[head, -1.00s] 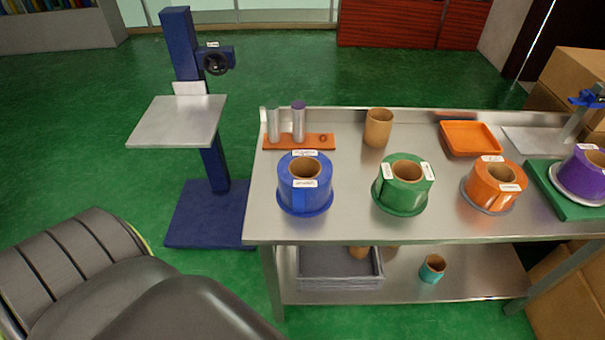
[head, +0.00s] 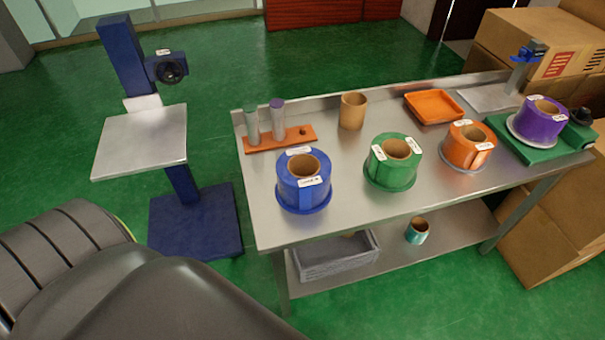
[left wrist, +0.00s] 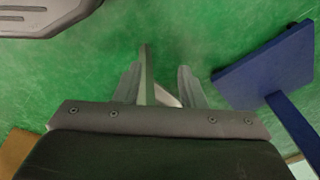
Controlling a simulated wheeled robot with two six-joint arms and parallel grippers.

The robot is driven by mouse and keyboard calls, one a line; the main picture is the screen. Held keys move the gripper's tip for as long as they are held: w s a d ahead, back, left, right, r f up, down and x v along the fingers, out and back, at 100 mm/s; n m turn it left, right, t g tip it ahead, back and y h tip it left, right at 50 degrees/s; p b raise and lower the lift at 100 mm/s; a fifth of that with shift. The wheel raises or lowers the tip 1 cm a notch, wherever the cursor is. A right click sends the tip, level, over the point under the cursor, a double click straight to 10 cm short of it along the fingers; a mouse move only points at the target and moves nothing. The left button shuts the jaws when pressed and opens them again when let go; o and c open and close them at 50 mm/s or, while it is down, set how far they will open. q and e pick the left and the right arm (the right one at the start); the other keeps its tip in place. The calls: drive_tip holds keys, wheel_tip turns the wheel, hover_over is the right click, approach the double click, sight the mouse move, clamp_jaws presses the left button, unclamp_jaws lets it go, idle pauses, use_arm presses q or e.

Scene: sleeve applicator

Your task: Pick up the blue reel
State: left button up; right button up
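The blue reel (head: 304,183) stands upright on the left front part of the steel table (head: 345,222) in the head view. It has a brown hollow core, white labels and a wide blue bottom flange. Neither gripper shows in the head view. In the left wrist view my left gripper (left wrist: 158,84) has its two fingers spread apart, with green floor beyond them. The blue reel does not show in that view, and my left gripper is away from it. My right gripper is not in view.
A green reel (head: 392,164), an orange reel (head: 468,148) and a purple reel (head: 540,122) stand to the right. An orange peg board (head: 290,140) and cardboard core (head: 352,112) are behind. A blue stand (head: 195,222) is left of the table. A grey bin (head: 335,262) sits below.

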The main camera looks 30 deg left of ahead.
use_arm(q)
drive_tip(key=w+r+p, duration=0.2)
drive_tip(key=w+r, duration=0.2)
drive_tip(key=r, duration=0.3)
wheel_tip(320, 180, up, 46)
drive_tip(key=m+g+h+p, duration=0.15)
drive_tip(key=m+p, duration=0.75)
drive_tip(key=m, duration=1.8)
hover_over(323, 162)
wheel_tip(323, 162, down, 12)
drive_tip(key=b, duration=1.2)
drive_tip(key=shift+f+b, duration=0.2)
drive_tip(key=shift+b, duration=0.2)
drive_tip(key=shift+w+f, duration=0.15)
drive_tip(key=shift+f, duration=2.4)
clamp_jaws()
